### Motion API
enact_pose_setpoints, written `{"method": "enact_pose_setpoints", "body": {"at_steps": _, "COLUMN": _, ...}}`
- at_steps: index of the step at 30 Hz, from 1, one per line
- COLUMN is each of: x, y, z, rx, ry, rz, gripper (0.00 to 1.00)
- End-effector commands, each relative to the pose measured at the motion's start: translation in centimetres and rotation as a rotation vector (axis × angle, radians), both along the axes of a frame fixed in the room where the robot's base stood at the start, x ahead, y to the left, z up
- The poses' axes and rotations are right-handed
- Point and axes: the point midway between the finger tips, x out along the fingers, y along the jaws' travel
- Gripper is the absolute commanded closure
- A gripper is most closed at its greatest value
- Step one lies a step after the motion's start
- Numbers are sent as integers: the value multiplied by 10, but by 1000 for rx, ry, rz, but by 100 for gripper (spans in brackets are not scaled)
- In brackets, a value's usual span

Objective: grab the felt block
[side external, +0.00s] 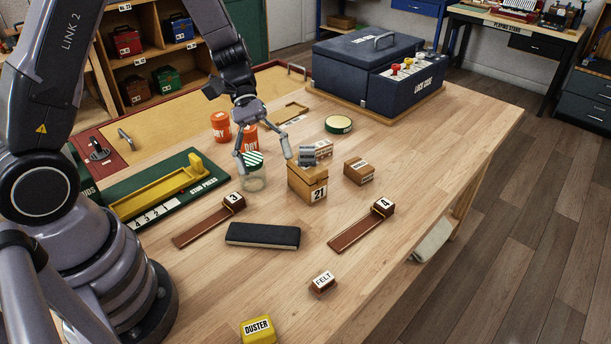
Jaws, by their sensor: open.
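The felt block (322,283) is a small brown block with a white FELT label on top. It sits on the wooden table at the front, to the right of the yellow duster. My gripper (264,160) is open, with its fingers spread wide. It points down near the glass jar with the green-striped lid, well behind and to the left of the felt block in the picture. Nothing shows held between its fingers. The felt block is in full view with nothing touching it.
A dark flat block (263,235), the yellow duster (258,330), hammer-like pieces labelled 3 (232,203) and 4 (383,209), and wooden block 21 (307,183) stand around. The jar (254,178) is close to my fingers. Table is clear around the felt block.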

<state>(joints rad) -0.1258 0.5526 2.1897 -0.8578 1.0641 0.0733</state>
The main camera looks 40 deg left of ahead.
Motion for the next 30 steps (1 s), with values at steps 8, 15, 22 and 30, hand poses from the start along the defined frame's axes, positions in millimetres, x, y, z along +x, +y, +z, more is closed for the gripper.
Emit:
{"method": "enact_pose_setpoints", "body": {"at_steps": 8, "x": 20, "y": -16, "z": -118, "rx": -176, "ry": 347, "rz": 314, "gripper": 26}}
{"method": "enact_pose_setpoints", "body": {"at_steps": 15, "x": 17, "y": -21, "z": -169, "rx": -227, "ry": 472, "rz": 454, "gripper": 26}}
{"method": "enact_pose_setpoints", "body": {"at_steps": 22, "x": 12, "y": -51, "z": -185, "rx": -228, "ry": 484, "rz": 462, "gripper": 26}}
{"method": "enact_pose_setpoints", "body": {"at_steps": 30, "x": 7, "y": -93, "z": -203, "rx": -228, "ry": 480, "rz": 462, "gripper": 26}}
